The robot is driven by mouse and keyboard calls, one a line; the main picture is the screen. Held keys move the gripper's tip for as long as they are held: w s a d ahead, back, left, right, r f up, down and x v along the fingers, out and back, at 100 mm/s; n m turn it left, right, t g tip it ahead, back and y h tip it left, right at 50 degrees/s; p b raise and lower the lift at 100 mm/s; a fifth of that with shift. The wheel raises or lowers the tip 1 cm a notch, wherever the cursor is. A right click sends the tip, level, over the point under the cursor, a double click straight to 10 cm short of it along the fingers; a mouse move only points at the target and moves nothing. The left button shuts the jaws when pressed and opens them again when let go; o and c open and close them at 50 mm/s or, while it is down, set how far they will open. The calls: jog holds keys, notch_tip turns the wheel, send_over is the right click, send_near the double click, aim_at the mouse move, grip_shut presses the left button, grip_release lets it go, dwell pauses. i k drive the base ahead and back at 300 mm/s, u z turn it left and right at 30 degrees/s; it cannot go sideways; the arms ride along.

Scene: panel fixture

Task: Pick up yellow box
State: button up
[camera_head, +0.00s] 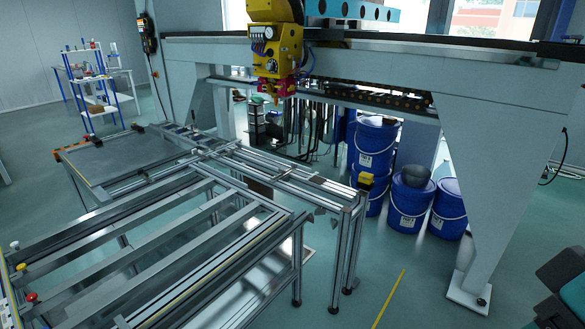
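A small yellow box-like thing (366,179) shows right of the middle, just beyond the right end of the metal panel fixture (200,215). It appears in front of a blue drum (373,148). I cannot tell whether it rests on the frame or is fixed to something behind it. My gripper is not in view, and nothing seems to be held in front of the camera.
A large yellow machine head (273,35) hangs from a grey gantry (480,90). Its thick leg (490,190) stands at the right. More blue drums (409,200) stand below the gantry. Open floor (415,290) with a yellow line lies front right. A shelf trolley (95,85) stands far left.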

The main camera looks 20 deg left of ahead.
aim_at(364, 177)
jog(key=u, duration=0.1)
jog(key=i, duration=2.45)
jog(key=u, duration=0.4)
